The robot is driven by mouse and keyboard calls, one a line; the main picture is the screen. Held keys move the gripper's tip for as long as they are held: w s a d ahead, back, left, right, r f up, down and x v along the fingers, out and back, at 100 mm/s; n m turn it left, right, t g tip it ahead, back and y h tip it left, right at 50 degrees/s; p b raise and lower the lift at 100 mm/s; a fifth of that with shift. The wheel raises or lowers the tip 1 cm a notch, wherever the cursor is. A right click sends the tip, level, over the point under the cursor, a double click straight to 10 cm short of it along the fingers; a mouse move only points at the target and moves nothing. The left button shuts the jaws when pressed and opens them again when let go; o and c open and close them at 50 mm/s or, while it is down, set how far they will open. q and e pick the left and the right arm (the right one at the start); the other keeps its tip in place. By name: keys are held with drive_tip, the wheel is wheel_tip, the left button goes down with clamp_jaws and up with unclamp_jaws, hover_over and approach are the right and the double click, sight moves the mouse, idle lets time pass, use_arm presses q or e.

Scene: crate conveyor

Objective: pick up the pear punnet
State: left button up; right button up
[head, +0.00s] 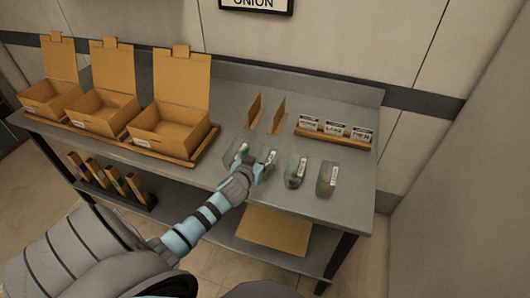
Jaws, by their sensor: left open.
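Several clear punnets with white labels stand in a row on the grey table (215,170): a far left punnet (236,152), a second punnet (268,155), a third punnet (295,173) and a far right punnet (327,179). Their contents and labels are too small to read, so I cannot tell which is the pear punnet. My left gripper (258,171) is open at the near side of the second punnet and hides part of it. I cannot tell whether it touches it. My right gripper is not in view.
Three open cardboard boxes (165,133) stand in a wooden tray at the left. Two upright cardboard pieces (277,116) and a wooden holder with three cards (332,138) stand behind the punnets. A flat cardboard sheet (275,232) lies on the lower shelf.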

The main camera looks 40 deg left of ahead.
sight(267, 152)
use_arm(q)
drive_tip(key=x, duration=0.4)
drive_tip(key=b+x, duration=0.1)
drive_tip(key=x, duration=0.1)
drive_tip(key=shift+w+d+f, duration=0.3)
drive_tip(key=shift+w+f, duration=0.05)
drive_tip(key=shift+f, duration=0.1)
drive_tip(key=shift+r, duration=0.1)
drive_tip(key=c, duration=1.3)
